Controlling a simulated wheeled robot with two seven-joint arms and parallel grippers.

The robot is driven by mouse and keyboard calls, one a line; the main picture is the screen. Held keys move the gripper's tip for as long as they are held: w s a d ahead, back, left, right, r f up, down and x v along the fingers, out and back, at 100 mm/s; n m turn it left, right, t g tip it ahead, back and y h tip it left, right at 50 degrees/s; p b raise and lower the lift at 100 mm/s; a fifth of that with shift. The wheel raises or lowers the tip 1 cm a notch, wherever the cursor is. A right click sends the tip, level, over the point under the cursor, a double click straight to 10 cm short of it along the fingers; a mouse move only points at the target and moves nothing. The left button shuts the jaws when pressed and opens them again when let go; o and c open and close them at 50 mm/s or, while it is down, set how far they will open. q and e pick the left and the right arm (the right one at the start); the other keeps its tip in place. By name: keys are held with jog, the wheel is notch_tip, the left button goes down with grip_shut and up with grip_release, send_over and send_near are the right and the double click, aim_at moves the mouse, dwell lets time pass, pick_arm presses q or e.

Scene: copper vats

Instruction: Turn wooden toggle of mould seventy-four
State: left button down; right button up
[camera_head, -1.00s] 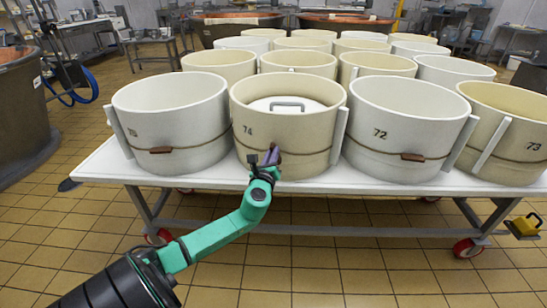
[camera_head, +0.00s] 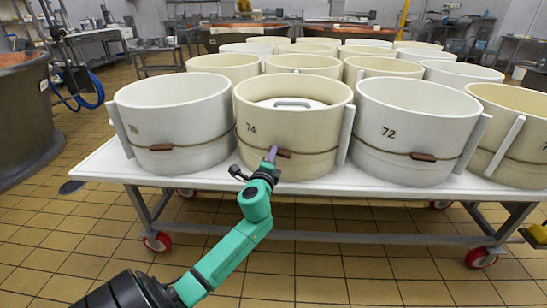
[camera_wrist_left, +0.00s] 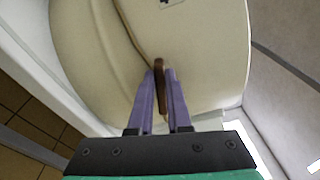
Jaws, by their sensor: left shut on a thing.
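Mould seventy-four (camera_head: 300,133) is a cream round tub at the front middle of the white table, with a cord around it and a lid with a handle inside. Its wooden toggle (camera_head: 284,153) sits on the cord at the front. My left gripper (camera_head: 271,154) is at the toggle in the head view. In the left wrist view the purple fingers of my left gripper (camera_wrist_left: 160,92) are shut on the brown toggle (camera_wrist_left: 159,72), one finger on each side. The toggle's far end sticks out beyond the fingertips. My right gripper is not in view.
Mould 72 (camera_head: 405,110) stands close on the right and another white mould (camera_head: 175,105) on the left, both with cords and toggles. Pale upright bars (camera_head: 346,135) stand between the moulds. More tubs fill the white table (camera_head: 215,180) behind. The tiled floor in front is clear.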

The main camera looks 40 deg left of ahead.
pick_arm(q)
jog(key=shift+f+n+b, duration=0.3)
jog(key=shift+n+b, duration=0.05)
jog(key=shift+n, duration=1.05)
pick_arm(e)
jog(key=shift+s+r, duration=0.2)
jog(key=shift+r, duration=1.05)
pick_arm(q)
jog(key=c, duration=0.9)
grip_release()
jog(key=shift+o, duration=0.2)
jog(key=shift+s+d, duration=0.1)
jog(key=shift+s, duration=0.05)
jog(key=v, duration=1.4)
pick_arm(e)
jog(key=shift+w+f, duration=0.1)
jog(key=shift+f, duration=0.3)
